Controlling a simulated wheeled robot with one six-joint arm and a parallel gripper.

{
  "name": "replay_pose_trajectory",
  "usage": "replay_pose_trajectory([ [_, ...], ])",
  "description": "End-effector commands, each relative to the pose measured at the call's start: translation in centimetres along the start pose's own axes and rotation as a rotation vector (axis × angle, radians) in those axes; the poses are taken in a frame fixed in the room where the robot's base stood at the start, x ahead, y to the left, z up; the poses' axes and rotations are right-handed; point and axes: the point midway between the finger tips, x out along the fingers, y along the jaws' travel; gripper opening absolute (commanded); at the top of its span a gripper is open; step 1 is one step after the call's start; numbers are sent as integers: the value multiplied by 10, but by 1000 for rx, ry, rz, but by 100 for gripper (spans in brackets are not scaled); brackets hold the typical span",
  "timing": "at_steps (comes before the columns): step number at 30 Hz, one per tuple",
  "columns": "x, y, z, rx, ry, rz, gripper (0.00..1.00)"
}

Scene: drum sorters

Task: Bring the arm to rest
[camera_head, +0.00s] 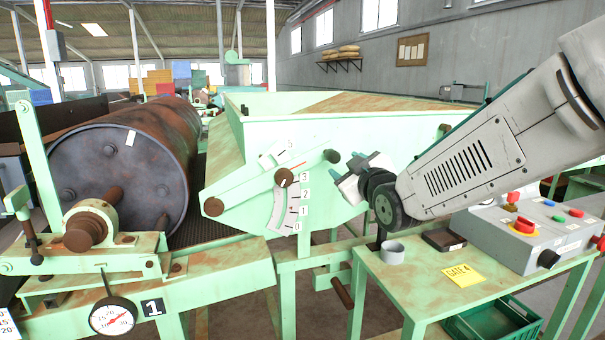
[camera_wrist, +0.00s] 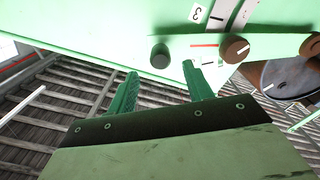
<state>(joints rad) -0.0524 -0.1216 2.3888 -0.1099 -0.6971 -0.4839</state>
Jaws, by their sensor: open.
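My gripper (camera_head: 360,163) is open and empty, held out to the left at the front of the pale green hopper (camera_head: 375,130). In the wrist view its two green fingers (camera_wrist: 161,70) stand apart with nothing between them. A dark round knob (camera_head: 332,156), on the end of a green lever (camera_head: 245,192), is just left of the fingers. The knob also shows in the wrist view (camera_wrist: 160,55), beyond the gap between the fingers, and looks apart from them. A red pointer by the brown knob (camera_head: 284,177) sits a little above the 3 on the scale (camera_head: 280,208).
A rusty drum (camera_head: 125,170) lies at the left, with a dial gauge (camera_head: 113,316) below it. Below my arm, a green table (camera_head: 420,295) bears a grey ring-shaped cup (camera_head: 392,252), a yellow "GATE 4" card (camera_head: 464,275) and a grey control box (camera_head: 530,232) with buttons.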

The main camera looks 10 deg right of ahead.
Motion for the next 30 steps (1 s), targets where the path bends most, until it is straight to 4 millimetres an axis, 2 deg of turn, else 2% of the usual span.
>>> replay_pose_trajectory([
  [2,0,-4,8,21,-41,-21,51],
  [5,-5,-19,36,70,-173,-81,51],
  [8,-25,-38,72,141,-376,-159,51],
  [11,-62,-50,99,219,-591,-221,51],
  [15,-129,-61,121,321,-881,-282,51],
  [19,-204,-66,126,409,-1139,-316,51],
  [24,-309,-68,114,505,-1433,-337,51],
  [27,-350,-67,104,534,-1509,-339,51],
  [30,-364,-64,97,545,-1490,-330,51],
])
